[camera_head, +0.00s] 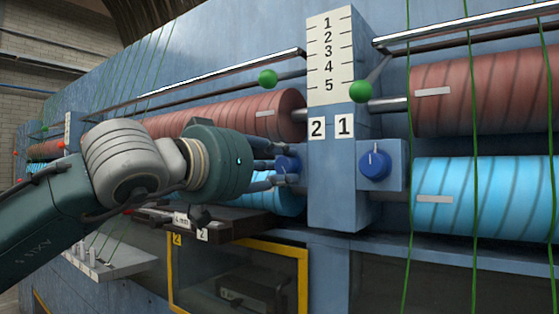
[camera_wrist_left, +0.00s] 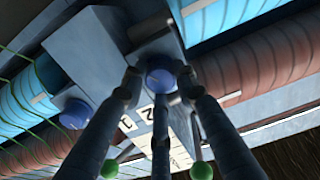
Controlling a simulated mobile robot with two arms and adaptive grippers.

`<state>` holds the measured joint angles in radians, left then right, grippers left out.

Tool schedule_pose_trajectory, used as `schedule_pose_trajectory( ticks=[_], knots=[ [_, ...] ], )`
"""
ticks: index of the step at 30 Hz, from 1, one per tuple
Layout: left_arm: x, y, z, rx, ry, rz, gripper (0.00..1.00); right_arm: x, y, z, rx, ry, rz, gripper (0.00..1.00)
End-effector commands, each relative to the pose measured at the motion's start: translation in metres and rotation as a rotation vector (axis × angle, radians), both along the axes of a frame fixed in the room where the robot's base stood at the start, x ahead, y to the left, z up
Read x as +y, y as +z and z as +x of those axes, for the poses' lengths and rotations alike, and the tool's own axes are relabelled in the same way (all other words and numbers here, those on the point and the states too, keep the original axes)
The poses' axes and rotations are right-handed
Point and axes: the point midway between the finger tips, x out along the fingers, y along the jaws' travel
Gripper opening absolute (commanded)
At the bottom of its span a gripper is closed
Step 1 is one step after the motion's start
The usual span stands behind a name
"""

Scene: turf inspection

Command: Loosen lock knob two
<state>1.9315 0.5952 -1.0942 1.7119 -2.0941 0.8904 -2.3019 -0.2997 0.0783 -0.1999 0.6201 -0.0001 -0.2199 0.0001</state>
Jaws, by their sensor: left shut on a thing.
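Lock knob two (camera_head: 288,163) is a blue round knob on the left side of the blue-grey post (camera_head: 335,200), below the "2" label (camera_head: 317,128). My left gripper (camera_head: 276,166) comes in from the left and its dark fingers are shut on this knob, partly hiding it. In the left wrist view the knob (camera_wrist_left: 160,79) shows between the tips of the fingers (camera_wrist_left: 160,88). A like blue knob, knob one (camera_head: 375,164), sits on the right side of the post, clear of the gripper; it also shows in the wrist view (camera_wrist_left: 75,114). My right gripper is not in view.
Red-brown rollers (camera_head: 455,95) lie above light blue rollers (camera_head: 455,198) on both sides of the post. Green cords hang before the right rollers. A dark ledge (camera_head: 225,222) and yellow-framed window (camera_head: 240,245) lie below my arm.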

Motion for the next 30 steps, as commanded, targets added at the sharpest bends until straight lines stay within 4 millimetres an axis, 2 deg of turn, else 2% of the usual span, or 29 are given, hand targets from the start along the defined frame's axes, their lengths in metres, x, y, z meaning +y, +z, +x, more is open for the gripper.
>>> schedule_pose_trajectory(
  ticks=[1,17,18,21,30],
  knots=[
    [0.0024,0.0076,-0.0008,-0.020,0.003,0.002,0.03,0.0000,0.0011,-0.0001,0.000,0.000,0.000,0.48],
    [0.0025,0.0081,-0.0010,-0.037,0.003,0.022,0.03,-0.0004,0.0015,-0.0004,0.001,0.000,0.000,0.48],
    [0.0026,0.0082,-0.0009,-0.037,0.003,0.022,0.31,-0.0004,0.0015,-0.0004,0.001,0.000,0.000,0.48],
    [0.0024,0.0074,-0.0007,-0.034,0.003,0.022,0.48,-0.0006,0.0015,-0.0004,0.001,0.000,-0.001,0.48],
    [0.0019,0.0031,-0.0015,-0.026,0.001,0.026,0.48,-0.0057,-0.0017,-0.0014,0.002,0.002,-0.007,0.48]
  ],
)
